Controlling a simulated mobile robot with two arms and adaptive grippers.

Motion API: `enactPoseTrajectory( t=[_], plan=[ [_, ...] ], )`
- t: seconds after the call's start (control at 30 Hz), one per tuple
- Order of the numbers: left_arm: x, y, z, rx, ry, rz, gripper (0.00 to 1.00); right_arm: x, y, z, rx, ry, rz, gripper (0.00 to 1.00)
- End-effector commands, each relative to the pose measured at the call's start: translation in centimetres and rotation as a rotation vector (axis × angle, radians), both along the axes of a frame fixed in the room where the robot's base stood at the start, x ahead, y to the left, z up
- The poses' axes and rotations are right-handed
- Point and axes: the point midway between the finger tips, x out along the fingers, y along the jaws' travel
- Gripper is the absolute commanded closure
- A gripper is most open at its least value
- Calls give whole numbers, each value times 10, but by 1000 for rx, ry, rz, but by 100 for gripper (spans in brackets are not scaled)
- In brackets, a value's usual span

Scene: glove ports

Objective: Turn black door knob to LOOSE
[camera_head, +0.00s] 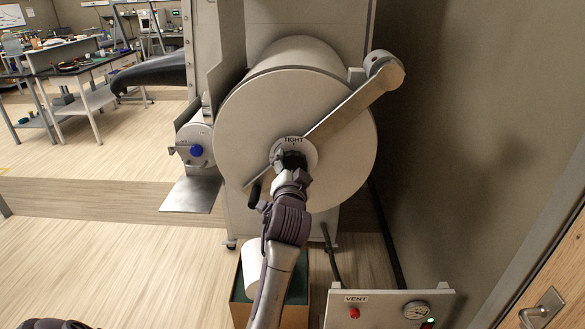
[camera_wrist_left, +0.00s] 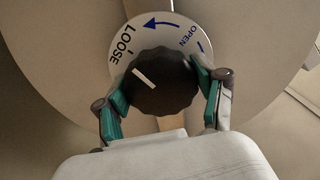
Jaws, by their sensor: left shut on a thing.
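The black door knob (camera_wrist_left: 160,82) sits at the centre of the large round grey door (camera_head: 240,125). In the head view the knob (camera_head: 292,158) is largely covered by my left gripper (camera_head: 291,172). In the left wrist view the teal-padded fingers of my left gripper (camera_wrist_left: 163,102) are shut on opposite sides of the knob. The knob's white line points left and slightly up, a little below the small tick by the word LOOSE on the dial plate (camera_wrist_left: 179,38). A blue arrow by OPEN curves toward LOOSE. TIGHT reads at the plate's top in the head view. My right gripper is not in view.
A long bar (camera_head: 345,112) crosses the door to a hinge at upper right. A smaller port with a blue knob (camera_head: 196,151) is at left. A VENT panel (camera_head: 390,310) with gauge stands at lower right. A box (camera_head: 238,309) with a white roll is below.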

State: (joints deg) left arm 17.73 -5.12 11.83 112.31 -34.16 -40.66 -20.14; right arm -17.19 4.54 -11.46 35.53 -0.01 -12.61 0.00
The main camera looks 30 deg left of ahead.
Motion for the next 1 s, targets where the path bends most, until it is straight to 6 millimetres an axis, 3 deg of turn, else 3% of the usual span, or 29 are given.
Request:
enactPoseTrajectory(
  t=[0.4,0.97,1.0],
  plan=[
    [0,0,-2,-164,-96,0,65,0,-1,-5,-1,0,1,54],
    [0,-1,-2,-187,-110,-1,65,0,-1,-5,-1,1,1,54],
    [0,-1,-2,-187,-110,-1,24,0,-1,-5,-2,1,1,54]
  ],
)
